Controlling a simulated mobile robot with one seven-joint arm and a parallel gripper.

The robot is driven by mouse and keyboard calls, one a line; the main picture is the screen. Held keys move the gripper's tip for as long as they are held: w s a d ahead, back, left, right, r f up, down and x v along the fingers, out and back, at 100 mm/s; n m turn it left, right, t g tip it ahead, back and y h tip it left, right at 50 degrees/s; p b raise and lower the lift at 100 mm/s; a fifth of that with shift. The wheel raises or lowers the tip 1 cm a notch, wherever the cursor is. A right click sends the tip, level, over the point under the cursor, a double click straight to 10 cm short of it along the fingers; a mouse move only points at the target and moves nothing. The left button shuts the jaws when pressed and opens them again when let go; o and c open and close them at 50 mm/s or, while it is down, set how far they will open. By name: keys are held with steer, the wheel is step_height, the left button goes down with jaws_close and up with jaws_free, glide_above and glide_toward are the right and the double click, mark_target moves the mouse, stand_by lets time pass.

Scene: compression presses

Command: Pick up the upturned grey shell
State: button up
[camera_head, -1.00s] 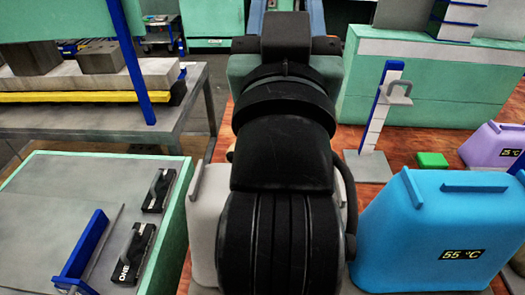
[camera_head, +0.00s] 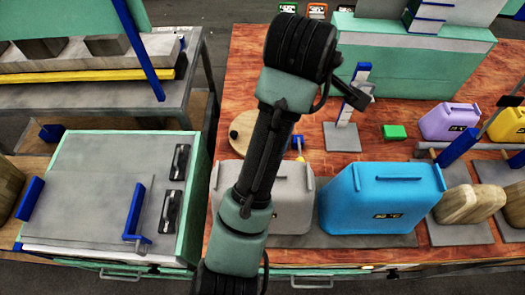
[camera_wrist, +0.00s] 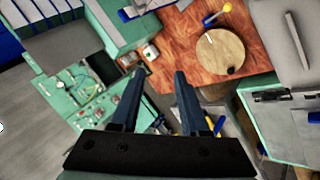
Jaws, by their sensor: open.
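My gripper (camera_wrist: 158,76) is open and empty in the wrist view, its two dark fingers spread apart. In the head view my arm's wrist end is high over the wooden table, and the fingers are hard to make out. I cannot pick out a clear upturned grey shell in either view. A small grey piece (camera_head: 369,89) shows at the top of a blue and white stand (camera_head: 346,117), partly hidden by my wrist end. A grey canister (camera_head: 290,198) stands upright on the table, partly hidden behind my arm.
A blue canister (camera_head: 382,197) stands right of the grey one. A round wooden disc (camera_wrist: 220,52) lies behind them. A green block (camera_head: 394,132) and purple canister (camera_head: 449,122) stand farther right. A green-sided bench (camera_head: 100,195) is at left.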

steer(key=s+a+f+n+g+y+b, duration=0.1)
steer(key=s+a+f+n+g, duration=0.1)
steer(key=f, duration=0.3)
steer(key=s+a+f+n+g+y+b, duration=0.1)
steer(key=s+a+f+n+g, duration=0.2)
steer(key=f, duration=0.3)
steer(key=s+a+f+n+g+y+b, duration=0.1)
steer(key=s+a+f+n+g, duration=0.2)
steer(key=f, duration=0.3)
steer(key=shift+a+n+b, duration=0.4)
steer(key=shift+n, duration=0.3)
steer(key=shift+f+b, duration=0.4)
steer(key=shift+f, duration=0.15)
steer(key=f, duration=0.2)
steer(key=a+f, duration=0.1)
steer(key=f, duration=0.1)
steer(key=shift+s, duration=0.15)
steer(key=shift+d+f, duration=0.1)
steer(key=shift+f, duration=0.3)
steer(key=shift+c, duration=0.3)
jaws_close()
